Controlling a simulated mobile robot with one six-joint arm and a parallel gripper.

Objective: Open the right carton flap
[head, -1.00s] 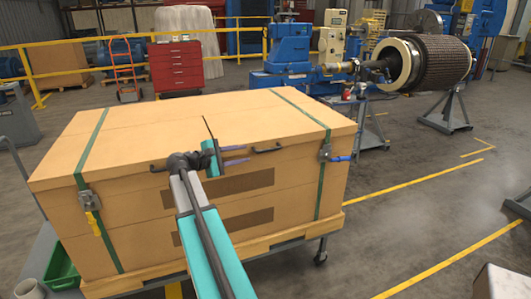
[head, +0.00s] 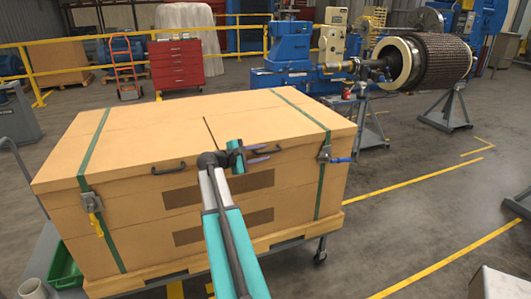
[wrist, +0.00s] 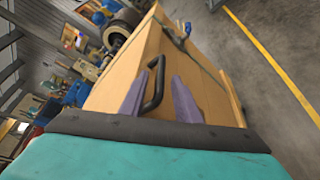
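The large tan carton (head: 110,218) is closed, with a split across its top. Its right flap (head: 255,115) lies flat and has a dark handle (head: 287,147) on its front edge, also seen in the wrist view (wrist: 153,84). A left handle (head: 168,168) is on the other half. My gripper (head: 266,153) is at the front of the right flap. Its purple fingers are apart, and in the wrist view the gripper (wrist: 157,98) has the handle between its fingers. I cannot tell whether either finger touches it.
Green straps (head: 92,150) run over the carton at left and right, with a left latch (head: 90,202) and a right latch (head: 324,154) on the front. A green bin (head: 63,268) is at lower left. Floor at right (head: 430,215) is clear. A rotor (head: 430,62) stands behind.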

